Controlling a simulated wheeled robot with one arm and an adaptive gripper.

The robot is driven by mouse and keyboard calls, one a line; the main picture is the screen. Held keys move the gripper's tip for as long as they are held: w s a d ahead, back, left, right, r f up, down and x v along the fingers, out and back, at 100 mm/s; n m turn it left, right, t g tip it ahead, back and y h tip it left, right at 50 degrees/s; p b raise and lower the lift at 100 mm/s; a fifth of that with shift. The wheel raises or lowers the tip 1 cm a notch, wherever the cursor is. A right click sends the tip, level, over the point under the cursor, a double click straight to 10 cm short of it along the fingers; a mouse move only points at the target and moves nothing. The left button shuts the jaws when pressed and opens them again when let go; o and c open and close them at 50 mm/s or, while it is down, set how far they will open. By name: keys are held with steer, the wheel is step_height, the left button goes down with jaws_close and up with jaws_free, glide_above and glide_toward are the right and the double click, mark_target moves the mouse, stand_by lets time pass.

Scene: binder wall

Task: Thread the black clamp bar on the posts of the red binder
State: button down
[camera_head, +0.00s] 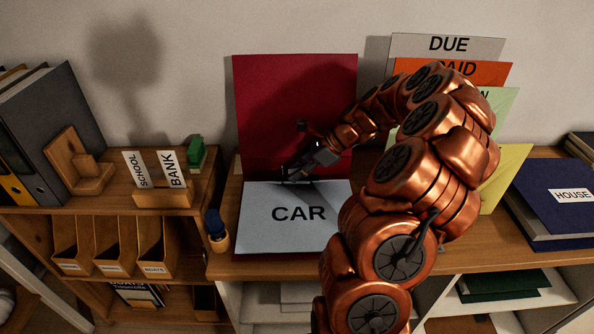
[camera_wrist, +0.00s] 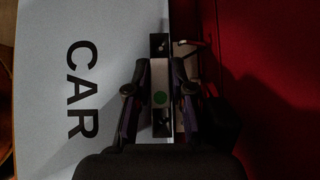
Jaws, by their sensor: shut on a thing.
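The red binder (camera_head: 295,95) stands open on the desk, its cover leaning upright at the wall. A pale sheet marked CAR (camera_head: 298,213) lies flat in its lower half. My gripper (camera_head: 293,172) is low over the sheet's back edge, near the binder's fold. In the wrist view my gripper (camera_wrist: 160,80) is shut on the black clamp bar (camera_wrist: 159,45). The bar's two black ends, each with a hole, stick out past the fingers; its grey middle has a green dot. A thin metal part (camera_wrist: 190,43) shows just right of the bar. I cannot tell whether posts pass through the holes.
A blue-topped stamp (camera_head: 217,230) stands left of the binder. SCHOOL and BANK cards (camera_head: 160,198) stand in a wooden holder farther left. Upright coloured folders (camera_head: 495,110) stand behind my arm. A blue HOUSE binder (camera_head: 562,195) lies at right.

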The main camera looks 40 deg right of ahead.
steer(key=c, duration=0.9)
jaws_free()
steer(key=shift+c, duration=0.2)
step_height(320, 180, up, 10)
steer(key=shift+f, duration=0.25)
steer(key=shift+r, duration=0.2)
